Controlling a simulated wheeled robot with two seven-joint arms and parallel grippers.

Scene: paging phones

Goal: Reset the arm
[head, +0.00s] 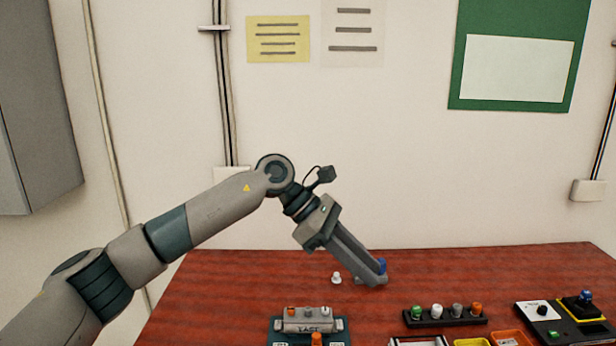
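My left gripper (374,275) reaches down to the right over the red-brown table (225,275). Its long grey fingers show side-on and overlap, so the gap between them is hidden. A small blue piece (381,266) shows at the fingertips, partly covered by them; I cannot tell whether it is gripped or stands just behind. A small white peg (336,278) stands on the table just left of the fingertips, apart from them. My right gripper is not in view.
A teal and grey device (308,322) with coloured knobs stands at the front. To its right are a black rack (445,319) of several coloured pegs, a yellow tray (470,342), an orange tray (511,338) and a black control box (560,322). The table's back is clear.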

